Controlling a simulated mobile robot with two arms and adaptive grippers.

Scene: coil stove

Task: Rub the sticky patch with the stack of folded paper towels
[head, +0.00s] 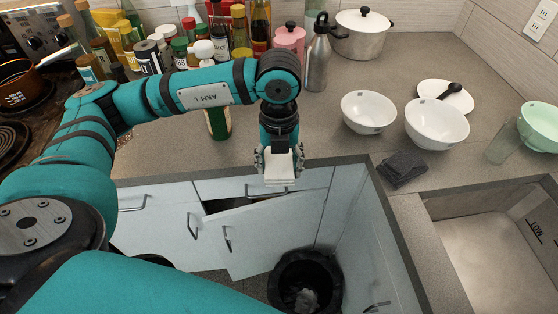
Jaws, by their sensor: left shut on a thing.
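My left gripper (279,160) is shut on a small white stack of folded paper towels (279,174). It holds the stack level near the front edge of the grey countertop (330,141). From this angle I cannot tell whether the stack touches the counter or hangs just in front of its edge. I cannot make out a sticky patch; it may be hidden by my arm or the gripper. My right gripper is not in view.
Behind the gripper stand a green bottle (218,120), a metal bottle (317,58) and several jars. Two white bowls (368,112) (437,124) and a dark folded cloth (402,168) lie right. A sink (490,250) is lower right; a black bin (280,290) stands below.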

